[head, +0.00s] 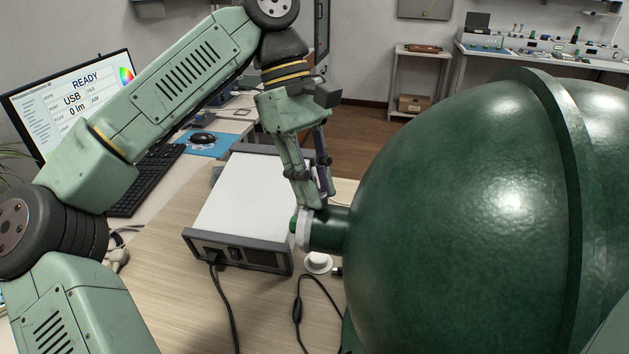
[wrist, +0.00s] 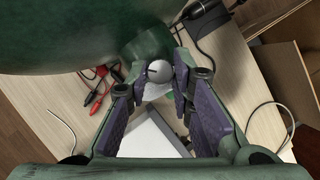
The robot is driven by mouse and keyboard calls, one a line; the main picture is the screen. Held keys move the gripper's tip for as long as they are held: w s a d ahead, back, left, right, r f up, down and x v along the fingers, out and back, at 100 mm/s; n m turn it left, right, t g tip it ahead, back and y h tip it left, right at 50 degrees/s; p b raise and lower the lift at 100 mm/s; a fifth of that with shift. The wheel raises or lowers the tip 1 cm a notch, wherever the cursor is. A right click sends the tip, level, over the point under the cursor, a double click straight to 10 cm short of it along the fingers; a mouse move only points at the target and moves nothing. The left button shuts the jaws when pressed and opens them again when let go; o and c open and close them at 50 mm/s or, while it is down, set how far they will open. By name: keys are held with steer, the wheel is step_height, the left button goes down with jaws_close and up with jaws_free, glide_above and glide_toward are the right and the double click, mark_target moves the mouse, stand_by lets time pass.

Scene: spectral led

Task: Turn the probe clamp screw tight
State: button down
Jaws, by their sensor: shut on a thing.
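The probe clamp screw (wrist: 158,71) shows in the wrist view as a pale round head with a dark slot, between the purple-padded fingers of my gripper (wrist: 157,78). In the head view my gripper (head: 314,203) points down onto the pale clamp collar (head: 304,229) at the end of the green port (head: 328,230). The port sticks out to the left from the large green sphere (head: 470,190). My gripper is shut on the screw. In the head view the fingertips hide the screw. How tight it is cannot be told.
A white-topped instrument box (head: 245,200) stands close left of the port. A white round piece (head: 318,262) and a black cable (head: 298,310) lie below. Red and black clips (wrist: 95,92) lie on the table. A monitor (head: 75,100) and keyboard (head: 148,180) stand left.

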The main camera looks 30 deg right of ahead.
steer(key=shift+m, duration=0.6)
steer(key=c, duration=1.4)
jaws_free()
steer(key=shift+r, duration=0.1)
steer(key=shift+w+r, duration=0.15)
steer(key=shift+r, duration=0.1)
steer(key=w, duration=1.2)
steer(key=shift+w+a+r, duration=0.1)
steer(key=shift+a+r, duration=0.1)
steer(key=shift+r, duration=0.05)
